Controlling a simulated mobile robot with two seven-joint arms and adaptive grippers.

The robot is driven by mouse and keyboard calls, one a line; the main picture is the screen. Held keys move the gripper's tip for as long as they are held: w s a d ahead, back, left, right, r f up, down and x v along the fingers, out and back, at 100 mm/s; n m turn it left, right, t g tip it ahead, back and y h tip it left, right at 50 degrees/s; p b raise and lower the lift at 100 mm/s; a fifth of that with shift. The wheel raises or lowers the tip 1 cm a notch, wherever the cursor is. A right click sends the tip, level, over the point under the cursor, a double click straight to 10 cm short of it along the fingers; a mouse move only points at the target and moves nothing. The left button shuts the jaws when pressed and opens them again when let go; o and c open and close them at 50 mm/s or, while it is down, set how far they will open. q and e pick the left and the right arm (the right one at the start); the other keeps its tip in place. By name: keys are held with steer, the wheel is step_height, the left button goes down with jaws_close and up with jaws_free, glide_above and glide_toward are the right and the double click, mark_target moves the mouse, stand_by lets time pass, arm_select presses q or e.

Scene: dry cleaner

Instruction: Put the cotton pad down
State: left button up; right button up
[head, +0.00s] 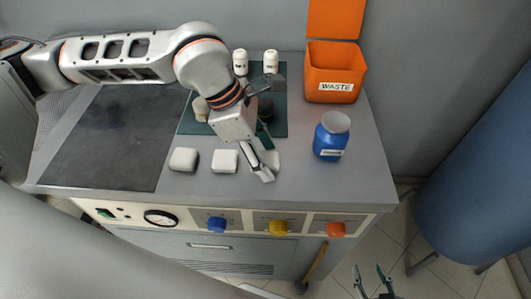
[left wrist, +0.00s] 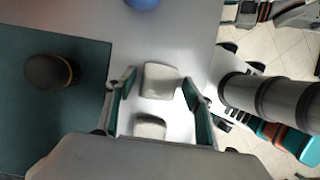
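Several white square cotton pads lie in a row on the grey counter in the head view: a left pad (head: 184,159), a middle pad (head: 224,160) and a right pad (head: 273,159). My left gripper (head: 267,173) is low over the right pad and partly hides it. In the left wrist view the left gripper (left wrist: 158,88) is open, with the right pad (left wrist: 160,79) between its fingers and a gap on each side. The middle pad (left wrist: 150,127) is closer to the palm there. My right gripper (head: 368,269) is open and empty above the floor.
A green mat (head: 187,122) holds white bottles (head: 271,61) and a dark-capped bottle, also in the left wrist view (left wrist: 48,72). An orange WASTE bin (head: 335,75) and blue jar (head: 331,139) stand right.

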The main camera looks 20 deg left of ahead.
arm_select(q)
steer(key=shift+r, duration=0.1)
steer(key=shift+r, duration=0.2)
steer(key=v, duration=1.2)
steer(key=shift+s+f, duration=0.1)
steer(key=shift+f, duration=0.05)
